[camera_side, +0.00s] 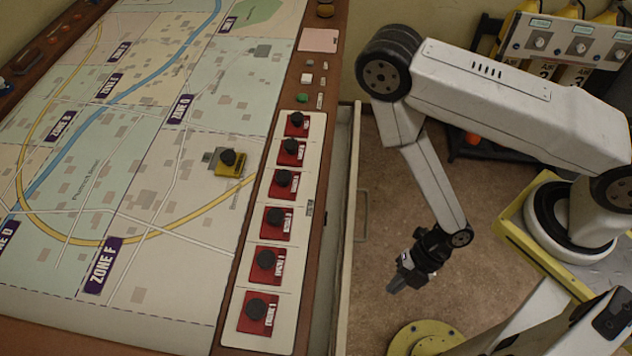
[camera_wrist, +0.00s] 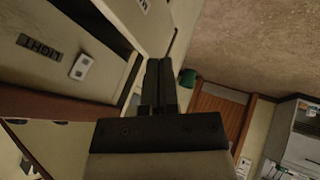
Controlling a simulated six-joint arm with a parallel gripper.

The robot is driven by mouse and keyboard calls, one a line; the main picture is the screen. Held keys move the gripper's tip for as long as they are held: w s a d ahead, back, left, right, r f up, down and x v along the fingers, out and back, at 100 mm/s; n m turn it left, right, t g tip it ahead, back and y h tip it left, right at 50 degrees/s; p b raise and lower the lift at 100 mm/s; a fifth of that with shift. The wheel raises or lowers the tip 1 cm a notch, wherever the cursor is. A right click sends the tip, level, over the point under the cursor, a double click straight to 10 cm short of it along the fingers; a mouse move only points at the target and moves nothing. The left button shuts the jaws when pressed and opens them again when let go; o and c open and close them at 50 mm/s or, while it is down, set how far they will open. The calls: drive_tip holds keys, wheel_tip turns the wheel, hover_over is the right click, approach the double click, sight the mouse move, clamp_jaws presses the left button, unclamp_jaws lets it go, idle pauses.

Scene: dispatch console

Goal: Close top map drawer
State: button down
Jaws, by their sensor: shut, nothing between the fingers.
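The map drawer (camera_side: 352,180) shows in the side view as a long pale front standing out from the right edge of the map table (camera_side: 318,170), with a narrow open gap between them. A slim handle (camera_side: 361,214) is on its outer face. My gripper (camera_side: 394,284) is to the right of the drawer front, apart from it, pointing down and left over the floor. In the wrist view my gripper's dark fingers (camera_wrist: 160,85) are together with nothing between them. Pale panels beside the fingers there may be the drawer; I cannot tell.
Several red blocks with black knobs (camera_side: 265,265) line the table's edge strip, and a yellow one (camera_side: 229,163) stands on the map. A yellow round base (camera_side: 425,340) is on the floor below my gripper. Brown floor lies between.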

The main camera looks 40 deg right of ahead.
sight(336, 302)
drive_tip(key=w+a+f, duration=0.3)
drive_tip(key=a+f, duration=0.2)
drive_tip(key=a, duration=0.1)
drive_tip(key=shift+a, duration=0.25)
idle(0.3)
drive_tip(key=shift+w, duration=0.2)
drive_tip(key=w+a, duration=0.3)
drive_tip(key=shift+w+a, duration=0.2)
drive_tip(key=shift+a, duration=0.1)
drive_tip(key=shift+d, duration=0.1)
